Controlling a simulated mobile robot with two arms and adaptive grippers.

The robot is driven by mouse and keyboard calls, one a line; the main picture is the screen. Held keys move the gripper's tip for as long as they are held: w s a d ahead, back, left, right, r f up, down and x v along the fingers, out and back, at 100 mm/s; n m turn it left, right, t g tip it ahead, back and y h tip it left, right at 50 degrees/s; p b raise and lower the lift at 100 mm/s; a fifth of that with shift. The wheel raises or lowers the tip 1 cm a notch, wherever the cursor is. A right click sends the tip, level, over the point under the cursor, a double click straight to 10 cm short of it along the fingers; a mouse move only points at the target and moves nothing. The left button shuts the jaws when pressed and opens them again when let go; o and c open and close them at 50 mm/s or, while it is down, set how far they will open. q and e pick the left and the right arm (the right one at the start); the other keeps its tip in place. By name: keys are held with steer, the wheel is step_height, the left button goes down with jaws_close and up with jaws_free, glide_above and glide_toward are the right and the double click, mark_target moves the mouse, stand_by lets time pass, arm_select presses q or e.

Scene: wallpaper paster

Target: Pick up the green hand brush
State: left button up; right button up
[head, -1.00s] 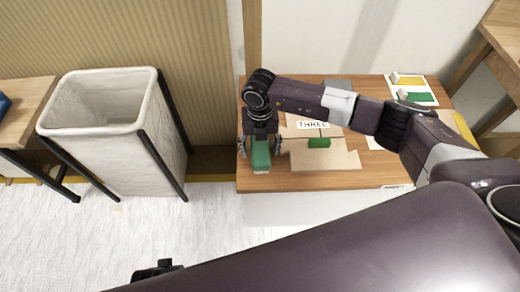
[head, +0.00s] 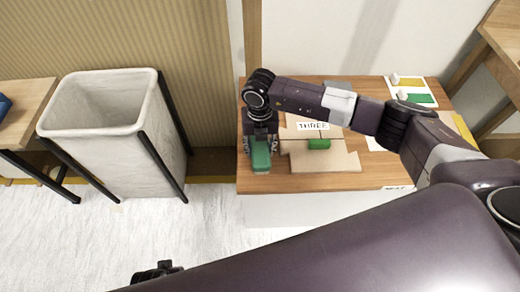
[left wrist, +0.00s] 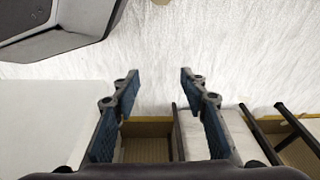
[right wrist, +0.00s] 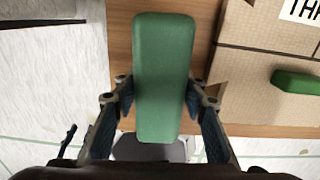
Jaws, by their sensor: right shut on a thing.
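The green hand brush (head: 261,156) is a long green block at the left end of the wooden table. It fills the middle of the right wrist view (right wrist: 163,75). My right gripper (head: 260,147) comes down over it from above and is shut on it, one finger against each long side; the fingers also show in the right wrist view (right wrist: 158,95). I cannot tell whether the brush touches the table. My left gripper (left wrist: 157,78) is open and empty, its fingers wide apart above the floor.
The wooden table (head: 290,183) also holds cardboard sheets (head: 342,161) with a smaller green block (head: 319,144) and a "THREE" label (head: 313,127). A tray (head: 425,84) with yellow and green pieces lies at the back right. A white bin (head: 98,150) stands left, with clear floor in front.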

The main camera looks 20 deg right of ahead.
mark_target(260, 145)
arm_select(q)
steer(key=s+f+p, duration=0.2)
steer(key=s+f, duration=0.2)
steer(key=f, duration=0.2)
steer(key=shift+s+a+g, duration=0.15)
steer(key=shift+a+g, duration=0.1)
steer(key=shift+g, duration=0.05)
arm_select(e)
step_height(260, 145, up, 20)
steer(key=shift+f, duration=0.2)
arm_select(q)
steer(key=shift+f, duration=0.1)
arm_select(e)
steer(key=o, duration=0.7)
steer(key=c, duration=0.6)
steer(key=shift+f, duration=0.1)
